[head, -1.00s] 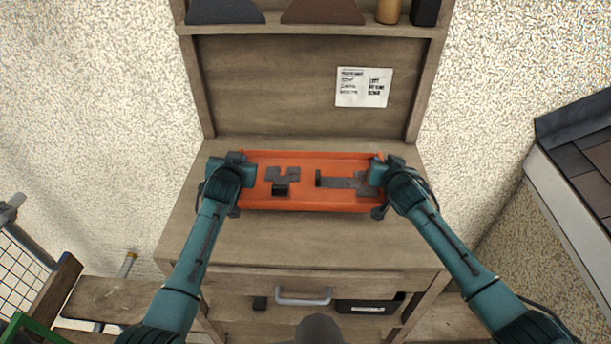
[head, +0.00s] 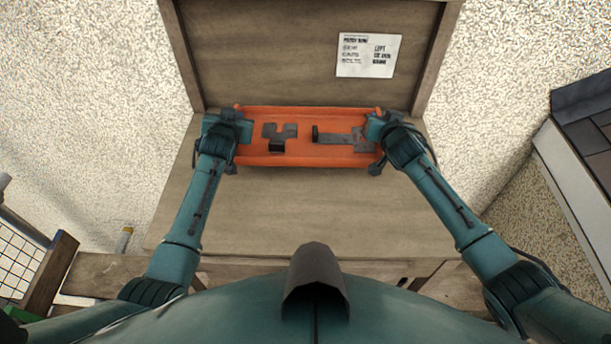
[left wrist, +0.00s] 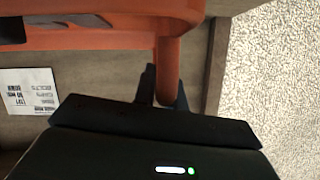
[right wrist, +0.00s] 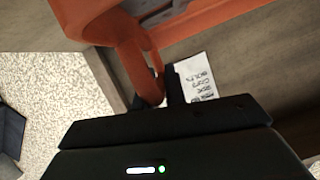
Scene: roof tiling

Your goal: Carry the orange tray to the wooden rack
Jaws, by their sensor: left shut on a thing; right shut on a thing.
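The orange tray (head: 305,160) is over the wooden workbench (head: 300,210), close to its back board. It looks level; I cannot tell whether it touches the bench top. My right gripper (head: 380,130) is shut on the right end handle, seen in the right wrist view (right wrist: 135,55). No wooden rack is clearly identifiable.
A paper notice (head: 368,55) is on the back board. A bin or stand with dark tiles (head: 585,115) stands at right. A wire mesh panel (head: 20,265) and wooden boards (head: 105,272) are at lower left. The bench top in front of the tray is clear.

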